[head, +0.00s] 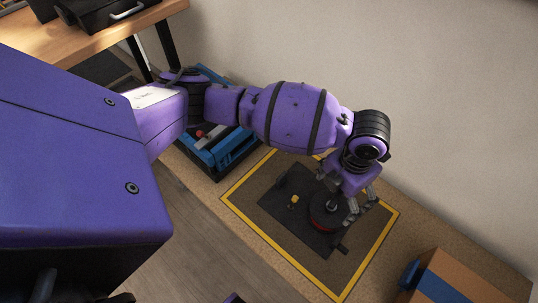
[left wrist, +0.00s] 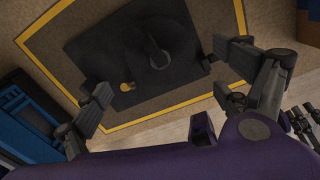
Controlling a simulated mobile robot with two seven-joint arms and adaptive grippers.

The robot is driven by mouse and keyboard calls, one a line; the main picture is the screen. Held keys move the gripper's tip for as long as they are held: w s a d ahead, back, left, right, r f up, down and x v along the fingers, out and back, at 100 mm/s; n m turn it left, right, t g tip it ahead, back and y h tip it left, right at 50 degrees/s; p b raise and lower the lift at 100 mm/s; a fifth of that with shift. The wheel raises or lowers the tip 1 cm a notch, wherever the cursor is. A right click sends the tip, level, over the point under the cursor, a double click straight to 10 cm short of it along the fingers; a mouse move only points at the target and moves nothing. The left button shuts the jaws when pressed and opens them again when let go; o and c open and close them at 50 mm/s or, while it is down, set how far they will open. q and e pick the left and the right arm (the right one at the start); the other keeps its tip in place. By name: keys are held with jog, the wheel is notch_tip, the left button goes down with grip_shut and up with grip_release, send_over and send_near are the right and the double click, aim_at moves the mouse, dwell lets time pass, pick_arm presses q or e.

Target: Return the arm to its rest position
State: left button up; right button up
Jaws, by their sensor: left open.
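My left arm (head: 295,117) reaches across the head view from the left. My left gripper (head: 360,208) points down over the right side of a dark plate (head: 283,218). In the left wrist view the fingers of my left gripper (left wrist: 158,72) are spread wide with nothing held between them. A round dark part with a red edge (head: 319,226) stands on the plate, partly hidden by the gripper in the head view. A small yellow piece (head: 293,202) is on the plate too, and shows in the left wrist view (left wrist: 127,87).
A yellow border (head: 243,218) frames the mat around the plate. A blue crate (head: 232,154) with items inside stands behind, under my arm. A cardboard box with a blue band (head: 455,278) is at the lower right. A wooden table (head: 60,45) is at the upper left; a wall rises behind.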

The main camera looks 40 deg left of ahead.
pick_arm(q)
jog(key=shift+w+r, duration=0.1)
jog(key=shift+r, duration=0.8)
pick_arm(e)
jog(key=shift+s, duration=0.4)
jog(key=shift+w+a+r, duration=0.1)
jog(key=shift+w+r, duration=0.05)
jog(key=shift+w, duration=0.4)
